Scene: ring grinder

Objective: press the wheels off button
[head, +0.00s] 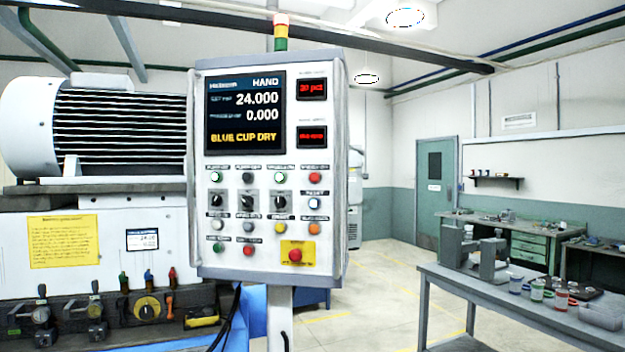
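The control panel (226,262) is a light grey upright box on a post, facing me. Its top button row holds a green-ringed button, a black button, another green-ringed button (279,177) and a red button (315,178). The small labels are blurred; the one above the red button seems to read wheels off. The display (245,112) shows HAND, 24.000, 0.000 and BLUE CUP DRY. My gripper is not in view.
A red emergency-type button (295,255) on a yellow plate sits at the panel's lower right. Selector knobs (248,202) and more buttons fill the rows between. The grinder (110,195) stands left and behind. A grey table (480,292) with cups is at right.

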